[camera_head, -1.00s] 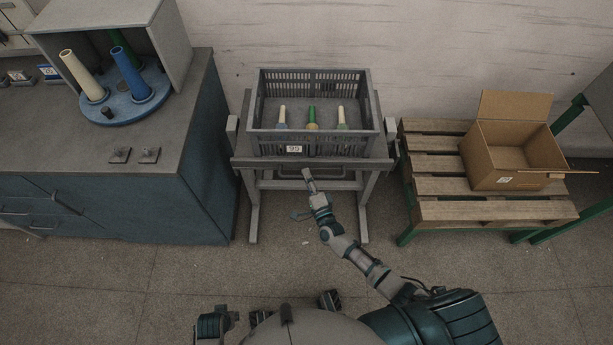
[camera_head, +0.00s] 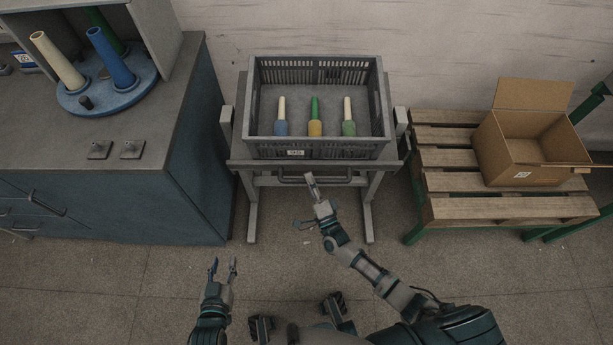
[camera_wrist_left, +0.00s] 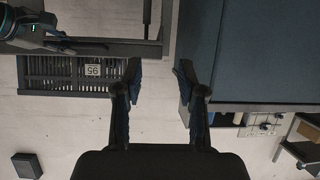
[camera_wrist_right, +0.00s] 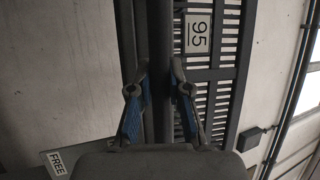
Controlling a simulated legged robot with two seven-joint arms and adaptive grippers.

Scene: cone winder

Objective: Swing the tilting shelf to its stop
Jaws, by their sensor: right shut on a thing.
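The tilting shelf is a grey metal tray (camera_head: 240,166) on a stand. A grey slatted crate (camera_head: 345,147) with three cones sits on it. A dark bar handle (camera_head: 290,180) runs along the shelf's front. My right gripper (camera_head: 311,181) is shut on this handle near its middle. In the right wrist view the fingers (camera_wrist_right: 159,85) sit on both sides of the dark bar (camera_wrist_right: 161,50), with the crate's label (camera_wrist_right: 197,33) beside it. My left gripper (camera_head: 224,268) is open and empty, low in front of the stand. The left wrist view shows its fingers apart (camera_wrist_left: 158,75).
A blue-grey cabinet (camera_head: 190,160) stands to the left with a round cone holder (camera_head: 110,98) on top. A wooden pallet (camera_head: 450,210) with an open cardboard box (camera_head: 515,165) stands to the right. The floor in front is clear.

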